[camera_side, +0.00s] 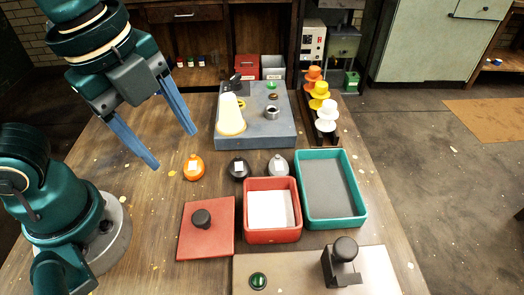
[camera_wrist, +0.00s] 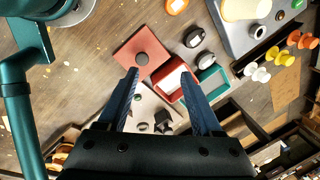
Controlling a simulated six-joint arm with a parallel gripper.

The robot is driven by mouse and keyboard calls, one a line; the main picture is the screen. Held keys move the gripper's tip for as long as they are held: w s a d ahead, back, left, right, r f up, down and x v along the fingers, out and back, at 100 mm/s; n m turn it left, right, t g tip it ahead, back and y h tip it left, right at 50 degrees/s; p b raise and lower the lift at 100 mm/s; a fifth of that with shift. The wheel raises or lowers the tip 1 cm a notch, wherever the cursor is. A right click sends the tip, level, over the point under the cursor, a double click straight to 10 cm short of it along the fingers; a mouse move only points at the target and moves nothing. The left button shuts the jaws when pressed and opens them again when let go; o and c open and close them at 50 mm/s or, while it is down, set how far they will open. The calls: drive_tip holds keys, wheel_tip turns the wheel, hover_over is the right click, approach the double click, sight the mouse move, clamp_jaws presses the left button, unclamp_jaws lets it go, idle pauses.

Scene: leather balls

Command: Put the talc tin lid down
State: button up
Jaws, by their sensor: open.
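The talc tin lid (camera_side: 218,240) is a flat red square with a black knob (camera_side: 201,218). It lies flat on the wooden table, left of the red tin (camera_side: 246,232) and apart from it. The tin is open on top and shows a white filling (camera_side: 270,210). My gripper (camera_side: 174,150), with two long blue fingers, is open and empty, raised above the table behind and left of the lid. In the wrist view the lid (camera_wrist: 158,45) shows just beyond my open fingertips (camera_wrist: 160,74), nearer the left one.
A teal tray (camera_side: 361,213) stands right of the tin. Orange (camera_side: 194,169), black (camera_side: 238,170) and grey (camera_side: 278,167) balls sit behind it. A grey slab (camera_side: 255,145) is at the back, a metal plate (camera_side: 300,275) with a black stand at the front.

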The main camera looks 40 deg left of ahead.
drive_tip(key=a+f+n+t, duration=0.1)
drive_tip(key=a+n+t, duration=0.2)
drive_tip(key=n, duration=1.4)
drive_tip(key=a, duration=0.3)
drive_tip(key=shift+w+n, duration=0.2)
drive_tip(key=shift+n, duration=0.1)
